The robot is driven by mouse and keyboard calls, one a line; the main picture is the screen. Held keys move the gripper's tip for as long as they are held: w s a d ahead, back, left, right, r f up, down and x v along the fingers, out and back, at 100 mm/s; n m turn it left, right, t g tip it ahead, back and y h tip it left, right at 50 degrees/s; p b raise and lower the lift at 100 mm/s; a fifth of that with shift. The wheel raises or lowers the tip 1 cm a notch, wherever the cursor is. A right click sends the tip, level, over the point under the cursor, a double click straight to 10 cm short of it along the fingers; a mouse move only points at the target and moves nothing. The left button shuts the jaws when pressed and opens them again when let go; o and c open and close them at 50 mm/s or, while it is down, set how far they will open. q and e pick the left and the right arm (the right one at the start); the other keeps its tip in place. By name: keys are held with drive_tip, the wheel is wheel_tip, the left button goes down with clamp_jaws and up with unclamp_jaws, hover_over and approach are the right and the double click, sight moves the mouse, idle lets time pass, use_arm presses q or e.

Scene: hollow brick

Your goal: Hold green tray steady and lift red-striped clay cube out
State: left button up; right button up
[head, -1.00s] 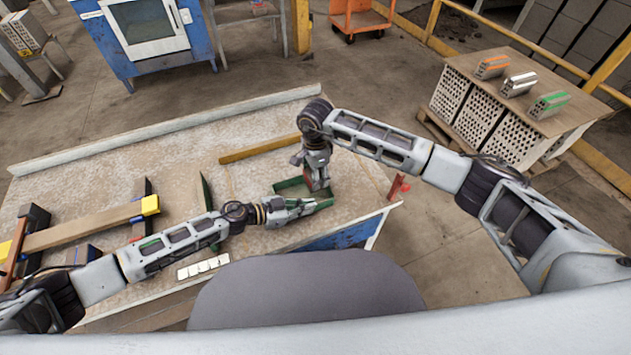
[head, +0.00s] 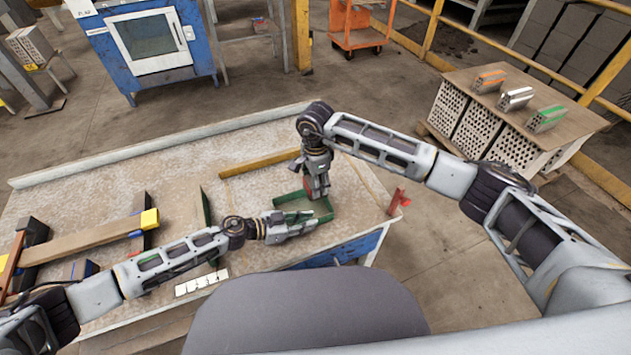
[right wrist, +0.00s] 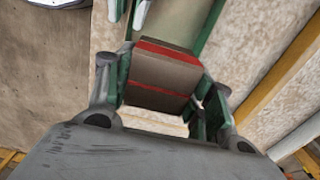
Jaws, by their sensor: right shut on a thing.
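The green tray (head: 328,209) lies on the worktable near its right end. My left gripper (head: 304,223) is at the tray's near side; whether its fingers are open or shut is too small to tell. My right gripper (head: 318,194) points down over the tray. In the right wrist view, the clay cube (right wrist: 165,78), grey-brown with red stripes, sits between the fingers of my right gripper (right wrist: 162,95), which is shut on it. The tray's green wall (right wrist: 208,30) shows beyond the cube. I cannot tell whether the cube is clear of the tray floor.
A yellow wooden bar (head: 258,162) lies behind the tray. A red bracket (head: 398,200) is at the table's right edge. An upright green plate (head: 205,205) and a yellow-ended beam (head: 95,233) are to the left. A pallet of perforated bricks (head: 478,118) stands far right.

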use_arm(q)
drive_tip(key=shift+o, duration=0.5)
drive_tip(key=shift+a, duration=0.15)
drive_tip(key=shift+v, duration=5.6)
drive_tip(key=shift+s+a+r, duration=0.1)
drive_tip(key=shift+a+r, duration=0.1)
drive_tip(key=shift+a, duration=0.05)
drive_tip(key=shift+s, duration=0.1)
